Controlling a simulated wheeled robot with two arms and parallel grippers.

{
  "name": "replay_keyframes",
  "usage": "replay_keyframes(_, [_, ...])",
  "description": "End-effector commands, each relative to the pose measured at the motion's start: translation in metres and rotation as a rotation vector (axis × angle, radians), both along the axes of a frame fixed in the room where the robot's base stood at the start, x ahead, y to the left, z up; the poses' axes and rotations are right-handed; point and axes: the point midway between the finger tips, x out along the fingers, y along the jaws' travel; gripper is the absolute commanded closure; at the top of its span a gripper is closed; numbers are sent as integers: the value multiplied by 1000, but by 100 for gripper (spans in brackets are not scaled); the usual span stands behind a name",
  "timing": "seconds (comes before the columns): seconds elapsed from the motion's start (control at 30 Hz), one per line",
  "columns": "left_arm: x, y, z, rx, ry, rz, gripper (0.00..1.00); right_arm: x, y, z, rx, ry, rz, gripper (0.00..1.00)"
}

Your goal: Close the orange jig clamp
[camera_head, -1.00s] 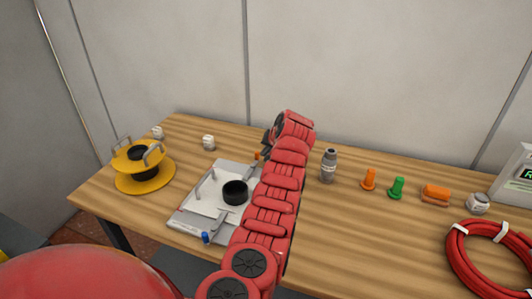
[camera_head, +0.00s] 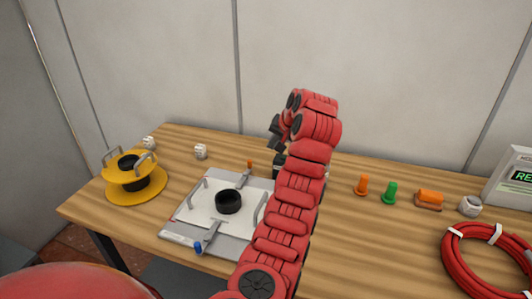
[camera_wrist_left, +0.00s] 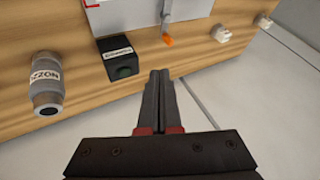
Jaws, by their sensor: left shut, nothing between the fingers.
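The jig is a grey plate (camera_head: 180,236) with a white sheet, a black ring (camera_head: 228,201) and two handles. Its orange-tipped clamp (camera_head: 250,163) stands at the far edge in the head view. The wrist view shows the orange tip (camera_wrist_left: 168,41) on a grey lever beyond my fingertips. A blue-tipped clamp (camera_head: 198,247) is at the near edge. My left gripper (camera_head: 274,131) is raised above and right of the orange clamp, apart from it. In the wrist view its fingers (camera_wrist_left: 160,74) are shut and empty. My right gripper does not show.
A black labelled box (camera_wrist_left: 118,58) and a grey cylinder (camera_wrist_left: 46,82) stand near my left gripper. A yellow spool (camera_head: 137,183) is at left, with white blocks (camera_head: 200,151) behind. Orange and green pegs (camera_head: 389,193) and a red coil (camera_head: 490,260) are at right.

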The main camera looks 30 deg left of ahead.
Motion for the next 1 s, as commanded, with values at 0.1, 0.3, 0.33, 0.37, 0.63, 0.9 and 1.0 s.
replay_keyframes(0.1, [-3,-10,14,2,-1,-1,100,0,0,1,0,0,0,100])
replay_keyframes(0.3, [-8,-15,22,1,3,1,100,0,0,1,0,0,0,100])
replay_keyframes(0.33, [-8,-15,22,1,3,1,100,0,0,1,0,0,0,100])
replay_keyframes(0.37, [-8,-15,22,1,3,1,100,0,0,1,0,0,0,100])
replay_keyframes(0.63, [-8,-15,22,0,2,1,100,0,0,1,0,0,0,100])
replay_keyframes(0.9, [-8,-15,28,0,2,1,100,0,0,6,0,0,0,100])
replay_keyframes(1.0, [-8,-15,47,0,2,1,100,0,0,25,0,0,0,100])
